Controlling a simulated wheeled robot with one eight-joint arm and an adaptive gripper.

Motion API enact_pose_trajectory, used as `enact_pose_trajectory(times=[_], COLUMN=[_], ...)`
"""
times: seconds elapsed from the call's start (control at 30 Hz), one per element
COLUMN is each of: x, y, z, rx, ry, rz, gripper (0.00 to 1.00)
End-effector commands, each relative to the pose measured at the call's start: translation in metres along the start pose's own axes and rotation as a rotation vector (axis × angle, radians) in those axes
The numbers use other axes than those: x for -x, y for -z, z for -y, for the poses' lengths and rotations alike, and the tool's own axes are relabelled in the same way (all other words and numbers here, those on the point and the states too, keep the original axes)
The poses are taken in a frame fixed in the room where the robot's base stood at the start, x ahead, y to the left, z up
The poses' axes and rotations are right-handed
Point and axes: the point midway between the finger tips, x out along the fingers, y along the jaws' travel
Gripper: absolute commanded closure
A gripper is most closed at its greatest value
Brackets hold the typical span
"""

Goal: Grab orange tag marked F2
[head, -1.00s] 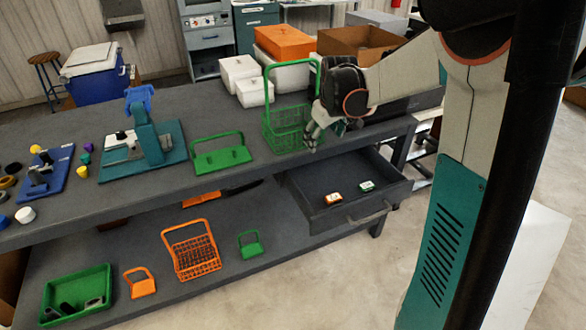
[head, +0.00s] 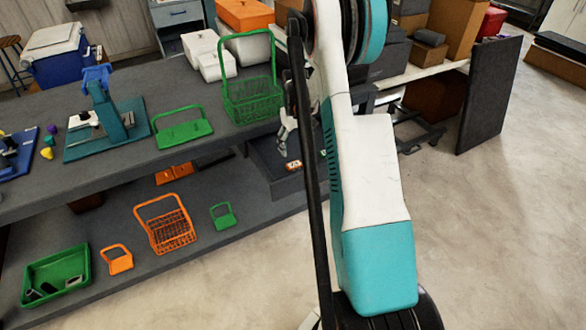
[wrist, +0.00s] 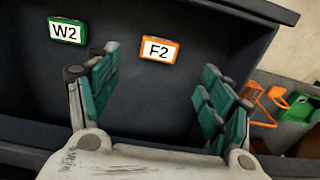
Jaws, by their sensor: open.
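The orange tag marked F2 (wrist: 159,49) lies on the floor of the open dark drawer (wrist: 200,20) in the wrist view, with its label readable. In the head view the orange tag (head: 293,165) shows small, just below my gripper (head: 287,128). In the wrist view my gripper (wrist: 158,100) is open and empty, its teal fingers spread on either side, with the tag beyond and between them, apart from both. A green tag marked W2 (wrist: 67,31) lies in the same drawer to the left. In the head view my arm hides much of the drawer.
A green wire basket (head: 252,100) stands on the bench beside my gripper. The drawer walls surround the tags. An orange basket (head: 166,224), a green tray (head: 57,275) and small orange and green carriers sit on the lower shelf.

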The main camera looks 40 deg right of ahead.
Motion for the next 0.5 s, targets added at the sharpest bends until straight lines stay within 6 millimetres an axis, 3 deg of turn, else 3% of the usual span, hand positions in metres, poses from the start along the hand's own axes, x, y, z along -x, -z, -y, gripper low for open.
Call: enact_pose_trajectory(times=[0.03, 0.13, 0.5], x=[-0.013, -0.028, -0.052], y=[0.000, 0.000, -0.002], z=[0.000, 0.000, 0.000], rx=[0.000, 0.001, 0.001], ry=[0.000, 0.000, 0.000], rz=[0.000, -0.001, -0.001], gripper=[0.27, 0.27, 0.27])
